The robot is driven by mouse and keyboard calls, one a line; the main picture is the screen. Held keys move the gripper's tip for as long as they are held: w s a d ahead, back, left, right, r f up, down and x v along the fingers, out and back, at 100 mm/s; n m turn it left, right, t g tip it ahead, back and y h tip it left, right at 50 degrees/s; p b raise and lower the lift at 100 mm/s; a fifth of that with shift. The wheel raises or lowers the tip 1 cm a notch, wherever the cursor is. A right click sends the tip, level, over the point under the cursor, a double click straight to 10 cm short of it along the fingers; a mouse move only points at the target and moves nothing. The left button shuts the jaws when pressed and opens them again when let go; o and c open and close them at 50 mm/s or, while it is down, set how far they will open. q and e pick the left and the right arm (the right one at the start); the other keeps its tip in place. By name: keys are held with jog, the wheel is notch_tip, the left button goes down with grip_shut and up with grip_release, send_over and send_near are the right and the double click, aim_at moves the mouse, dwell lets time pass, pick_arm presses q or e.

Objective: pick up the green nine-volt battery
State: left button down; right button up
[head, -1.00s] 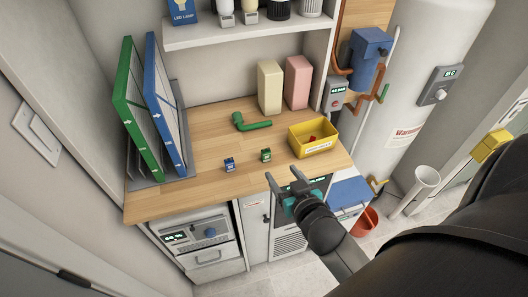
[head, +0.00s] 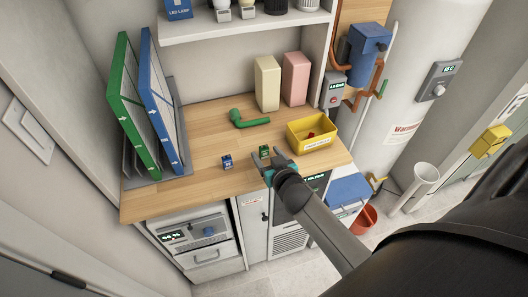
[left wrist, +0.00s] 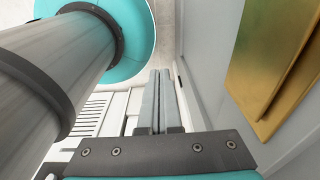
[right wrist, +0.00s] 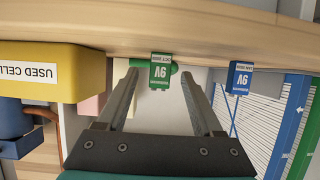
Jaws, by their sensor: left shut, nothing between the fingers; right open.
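The green nine-volt battery (head: 264,151) stands on the wooden counter, just beyond the fingertips of my right gripper (head: 267,162). In the right wrist view the green battery (right wrist: 160,71), marked 9V, shows upside down between the tips of my open right gripper (right wrist: 160,82), near the far end. The fingers are empty and do not touch it as far as I can see. A blue nine-volt battery (head: 227,161) stands a little to the left; it also shows in the right wrist view (right wrist: 240,78). My left gripper (left wrist: 158,100) is shut and empty, away from the counter.
A yellow used-cells bin (head: 312,143) with something red inside stands right of the green battery. A green bent pipe (head: 250,122) lies behind it. Green and blue framed panels (head: 160,105) stand at the left. The wooden counter (head: 195,200) is clear at front left.

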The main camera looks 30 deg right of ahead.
jog(key=shift+w+f, duration=0.2)
jog(key=shift+w, duration=0.15)
grip_shut()
dwell(0.4)
